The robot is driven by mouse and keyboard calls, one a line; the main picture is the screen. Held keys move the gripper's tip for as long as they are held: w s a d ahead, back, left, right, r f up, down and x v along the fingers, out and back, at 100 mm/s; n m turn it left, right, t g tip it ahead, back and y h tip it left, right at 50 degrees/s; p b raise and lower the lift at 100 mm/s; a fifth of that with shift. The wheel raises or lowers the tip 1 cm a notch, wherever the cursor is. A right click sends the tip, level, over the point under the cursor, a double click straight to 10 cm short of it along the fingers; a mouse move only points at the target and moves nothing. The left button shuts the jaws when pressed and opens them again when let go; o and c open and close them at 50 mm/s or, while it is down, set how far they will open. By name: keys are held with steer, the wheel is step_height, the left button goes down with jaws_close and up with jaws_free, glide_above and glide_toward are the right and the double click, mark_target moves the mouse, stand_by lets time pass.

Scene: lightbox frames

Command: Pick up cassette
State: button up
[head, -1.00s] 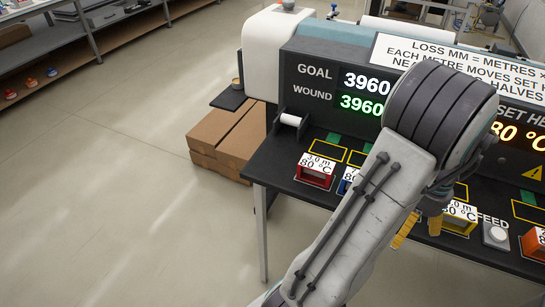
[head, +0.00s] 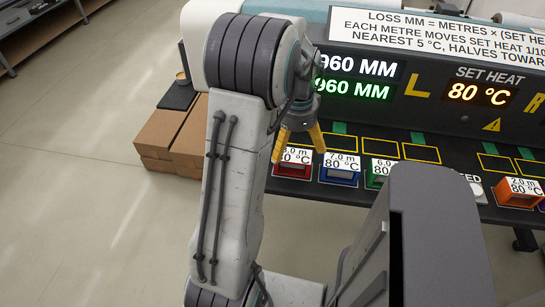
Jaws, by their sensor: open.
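Several cassettes stand in a row on the black bench. A red cassette (head: 293,169) carries a label partly hidden by my gripper; "80 °C" is only partly legible. A blue cassette (head: 340,177) reads 7.0 m, 80 °C. A green cassette (head: 376,180) reads 6.0 m and is partly cut off by my grey body part. An orange cassette (head: 518,198) at the right reads 2.0 m, 80 °C. My gripper (head: 298,153) is open and empty, its two yellow fingers pointing down, over or in front of the red cassette in the picture. Its height above it is unclear.
The machine panel (head: 440,75) behind shows 960 MM readouts, partly hidden by my arm, and SET HEAT 80 °C. Yellow outlined slots (head: 421,153) lie behind the cassettes. A feed button (head: 477,190) is partly hidden. Cardboard boxes (head: 165,140) stand left; floor there is clear.

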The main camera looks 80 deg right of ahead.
mark_target(293, 158)
steer(key=shift+w+m, duration=0.1)
steer(key=shift+m, duration=0.3)
steer(key=shift+s+m, duration=0.2)
steer(key=shift+m, duration=0.5)
steer(key=m, duration=0.2)
steer(key=shift+a+m, duration=0.1)
steer(key=shift+m, duration=0.2)
steer(key=shift+f, duration=0.15)
steer(key=shift+w+f, duration=0.15)
steer(key=shift+f, duration=3.4)
steer(key=c, duration=1.2)
